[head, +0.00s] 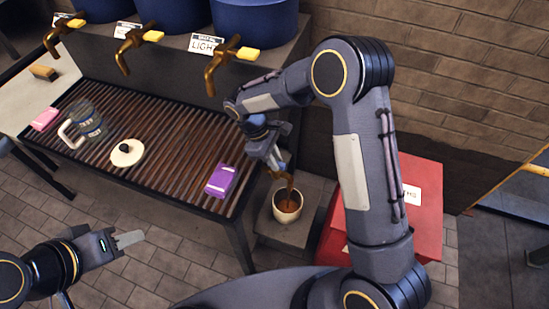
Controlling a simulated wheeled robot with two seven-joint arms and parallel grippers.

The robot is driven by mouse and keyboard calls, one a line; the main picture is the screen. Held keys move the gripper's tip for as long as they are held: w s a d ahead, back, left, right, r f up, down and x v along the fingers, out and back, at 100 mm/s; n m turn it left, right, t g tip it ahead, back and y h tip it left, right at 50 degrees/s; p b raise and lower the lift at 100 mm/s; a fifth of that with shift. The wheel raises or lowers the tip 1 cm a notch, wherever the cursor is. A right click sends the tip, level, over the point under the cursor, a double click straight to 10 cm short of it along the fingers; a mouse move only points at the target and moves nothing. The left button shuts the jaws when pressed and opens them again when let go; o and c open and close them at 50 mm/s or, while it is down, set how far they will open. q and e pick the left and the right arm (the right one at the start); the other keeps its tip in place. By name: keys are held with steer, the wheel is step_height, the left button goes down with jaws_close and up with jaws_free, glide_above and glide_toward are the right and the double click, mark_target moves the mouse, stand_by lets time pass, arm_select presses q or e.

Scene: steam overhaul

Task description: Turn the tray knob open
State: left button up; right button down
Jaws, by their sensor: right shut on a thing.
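My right gripper (272,160) is shut at the right end of the slatted drip tray (130,150), beside a brass spout (284,177). The tray knob is hidden by the fingers, which are closed at its place. Brown liquid (289,190) runs down from the spout into a cream pot (287,214), which holds some brown liquid. My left gripper (130,239) is empty over the paved floor at the lower left, apart from the tray. Its fingers are seen edge-on, so I cannot tell whether they are open.
On the slats are a purple block (221,181), a round cream lid (127,153), a glass mug (85,120) and a pink block (45,118). Brass taps (226,60) of blue barrels (253,22) hang over the back. A red box (425,210) stands at right.

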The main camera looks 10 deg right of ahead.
steer(key=shift+w, duration=0.1)
steer(key=c, duration=1.4)
jaws_free()
steer(key=shift+o, duration=0.2)
steer(key=shift+r, duration=0.15)
steer(key=v, duration=0.7)
steer(key=shift+r, duration=0.3)
steer(key=shift+a, duration=0.1)
